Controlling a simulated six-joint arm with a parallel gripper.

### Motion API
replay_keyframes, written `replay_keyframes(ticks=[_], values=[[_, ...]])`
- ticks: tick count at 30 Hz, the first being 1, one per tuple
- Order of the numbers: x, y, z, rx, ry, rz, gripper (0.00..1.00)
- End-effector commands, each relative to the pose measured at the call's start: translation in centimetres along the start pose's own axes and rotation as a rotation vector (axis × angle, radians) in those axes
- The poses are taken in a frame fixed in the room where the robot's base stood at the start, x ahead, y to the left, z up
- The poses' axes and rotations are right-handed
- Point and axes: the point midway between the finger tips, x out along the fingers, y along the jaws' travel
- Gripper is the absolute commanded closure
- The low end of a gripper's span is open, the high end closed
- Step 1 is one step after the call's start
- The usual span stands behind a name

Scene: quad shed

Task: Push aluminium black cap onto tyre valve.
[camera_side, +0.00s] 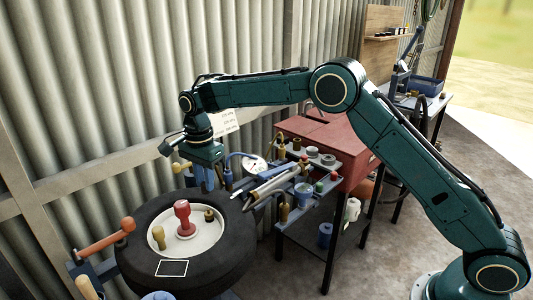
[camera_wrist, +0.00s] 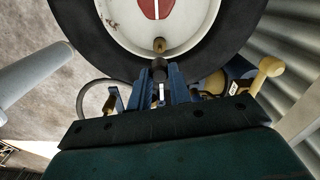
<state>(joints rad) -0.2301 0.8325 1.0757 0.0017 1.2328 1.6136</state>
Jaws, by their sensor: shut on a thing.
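My gripper (camera_side: 207,182) is above the far right side of the tyre (camera_side: 135,262), fingers pointing down. In the wrist view my gripper (camera_wrist: 160,76) has its blue fingers close together around a small dark cap (camera_wrist: 158,68) at their tips. A short brass piece (camera_wrist: 159,45), apparently the tyre valve, stands on the white rim near the tyre's inner edge. In that picture the cap lies just below the brass piece; I cannot tell the gap between them. In the side view a similar brass piece (camera_side: 209,215) stands on the rim, below my gripper. The cap cannot be made out there.
A crowded tool rack (camera_side: 275,185) and red toolbox (camera_side: 325,145) stand close on the right. A red-handled tool (camera_side: 105,243) is at the left. Corrugated wall is behind.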

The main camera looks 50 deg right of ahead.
Motion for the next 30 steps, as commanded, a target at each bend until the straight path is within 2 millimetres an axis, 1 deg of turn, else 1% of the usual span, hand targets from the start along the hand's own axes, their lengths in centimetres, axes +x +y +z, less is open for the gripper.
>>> replay_keyframes(ticks=[8, 14, 30], values=[[0.2, 0.0, 0.1, -0.001, 0.000, 0.000, 1.00], [0.9, 0.0, 0.1, -0.001, 0.000, 0.002, 1.00], [4.8, 0.0, 0.0, -0.001, 0.000, 0.002, 1.00]])
